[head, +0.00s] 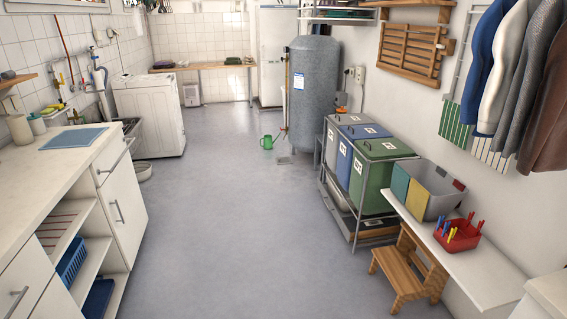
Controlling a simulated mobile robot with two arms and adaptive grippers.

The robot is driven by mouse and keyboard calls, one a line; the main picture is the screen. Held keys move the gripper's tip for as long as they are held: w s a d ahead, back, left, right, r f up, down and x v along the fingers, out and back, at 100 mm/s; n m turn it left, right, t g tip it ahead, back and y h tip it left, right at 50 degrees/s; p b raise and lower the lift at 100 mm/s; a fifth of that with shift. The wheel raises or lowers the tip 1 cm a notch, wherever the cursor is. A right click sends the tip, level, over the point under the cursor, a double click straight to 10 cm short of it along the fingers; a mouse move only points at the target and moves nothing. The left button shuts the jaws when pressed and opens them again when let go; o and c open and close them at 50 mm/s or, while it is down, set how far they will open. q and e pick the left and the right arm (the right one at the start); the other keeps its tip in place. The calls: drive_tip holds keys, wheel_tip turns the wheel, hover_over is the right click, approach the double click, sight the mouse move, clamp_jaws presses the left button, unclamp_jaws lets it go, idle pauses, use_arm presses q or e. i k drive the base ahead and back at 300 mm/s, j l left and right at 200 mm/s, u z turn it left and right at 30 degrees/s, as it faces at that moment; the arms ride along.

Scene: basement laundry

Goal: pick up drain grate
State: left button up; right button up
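A small grey square patch (285,160) on the floor in front of the tall blue-grey tank looks like a drain grate. It is far off and too small to make out its bars or whether it lies flush. Neither of my grippers is in the head view.
A green watering can (266,142) stands on the floor just left of the patch, below the tank (314,90). A rack with lidded bins (379,175) and a wooden step stool (408,270) line the right side. A white counter (40,170) and washing machine (148,115) line the left. The middle floor is clear.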

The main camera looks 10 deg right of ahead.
sight(284, 159)
drive_tip(key=i, duration=5.65)
drive_tip(key=l+z, duration=0.05)
drive_tip(key=l, duration=0.2)
